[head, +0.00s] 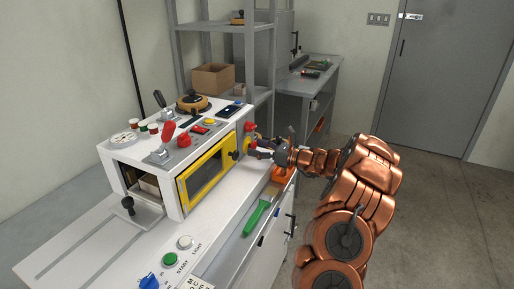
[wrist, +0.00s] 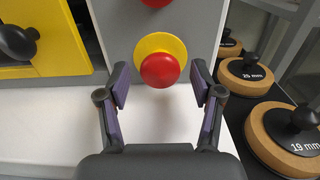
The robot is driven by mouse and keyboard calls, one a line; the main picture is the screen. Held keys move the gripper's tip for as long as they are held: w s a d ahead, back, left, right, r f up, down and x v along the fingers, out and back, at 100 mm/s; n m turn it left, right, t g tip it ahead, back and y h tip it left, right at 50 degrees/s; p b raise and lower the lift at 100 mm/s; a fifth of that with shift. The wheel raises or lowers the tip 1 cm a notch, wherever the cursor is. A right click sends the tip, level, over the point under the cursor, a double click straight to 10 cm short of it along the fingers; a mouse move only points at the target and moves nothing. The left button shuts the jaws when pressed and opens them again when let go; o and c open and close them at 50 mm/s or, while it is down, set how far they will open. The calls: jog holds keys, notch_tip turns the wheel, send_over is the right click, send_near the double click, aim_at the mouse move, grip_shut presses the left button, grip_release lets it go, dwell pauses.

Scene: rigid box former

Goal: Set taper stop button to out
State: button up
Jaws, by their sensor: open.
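A red mushroom button (wrist: 159,69) on a round yellow base stands on the grey end panel of the machine in the wrist view. A second red button (wrist: 156,2) shows partly at the top edge. I see no label that tells which one is the taper stop. My gripper (wrist: 160,84) is open, with its purple-padded fingers to the left and right of the lower button, nothing held. I cannot tell whether the fingertips touch its base. In the head view my gripper (head: 259,147) is at the right end of the white machine (head: 151,190), partly hiding the lower button.
A yellow-framed window (head: 207,176) with a black knob (wrist: 17,42) is left of the buttons. Cork-rimmed weights or discs (wrist: 252,78) stand at the right in the wrist view. A green-handled tool (head: 256,217) lies in the tray below my arm.

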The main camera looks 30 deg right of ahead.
jog(key=shift+w+a, duration=0.15)
jog(key=shift+w, duration=0.05)
grip_shut()
dwell(0.6)
